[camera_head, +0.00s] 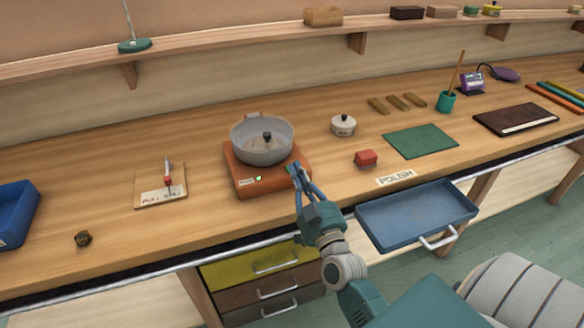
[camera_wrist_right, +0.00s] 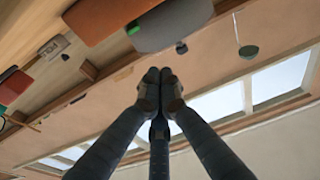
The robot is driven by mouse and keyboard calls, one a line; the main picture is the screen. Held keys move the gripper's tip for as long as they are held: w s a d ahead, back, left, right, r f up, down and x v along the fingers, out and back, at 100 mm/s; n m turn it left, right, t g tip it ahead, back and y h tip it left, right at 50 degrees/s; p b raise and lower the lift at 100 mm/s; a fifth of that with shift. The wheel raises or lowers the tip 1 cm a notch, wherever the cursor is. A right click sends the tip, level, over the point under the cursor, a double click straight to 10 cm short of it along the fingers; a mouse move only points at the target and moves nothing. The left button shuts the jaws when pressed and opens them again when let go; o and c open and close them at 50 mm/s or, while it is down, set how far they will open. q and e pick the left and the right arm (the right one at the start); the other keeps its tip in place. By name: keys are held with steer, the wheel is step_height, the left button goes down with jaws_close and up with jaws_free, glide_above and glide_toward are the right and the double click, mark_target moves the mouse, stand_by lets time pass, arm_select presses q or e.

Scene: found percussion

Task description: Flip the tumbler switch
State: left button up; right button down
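An orange hot plate (camera_head: 240,181) stands on the bench with a grey pan (camera_head: 262,145) on it. Its front face shows a pale label and a small lit green light (camera_head: 258,179). I cannot make out a tumbler switch clearly; one may be hidden by my right gripper. My right gripper (camera_head: 294,168) is at the hot plate's front right corner; contact cannot be told. In the right wrist view its fingertips (camera_wrist_right: 159,76) are together with nothing visible between them. That view also shows the hot plate (camera_wrist_right: 95,18) and the pan (camera_wrist_right: 172,26). My left gripper is out of view.
Left of the hot plate lies a wooden board (camera_head: 147,183) with a red-tipped lever and a "PULL" label. A red block (camera_head: 366,158) and lidded pot (camera_head: 343,125) are to the right. A blue drawer (camera_head: 418,214) stands open below the bench edge.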

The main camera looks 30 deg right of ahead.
steer(key=w, duration=0.1)
steer(key=w+f, duration=0.1)
steer(key=w, duration=0.1)
steer(key=w+d+f, duration=0.1)
steer(key=shift+w+d+f, duration=0.1)
steer(key=shift+w, duration=0.1)
steer(key=shift+s+f, duration=0.15)
steer(key=shift+f, duration=0.35)
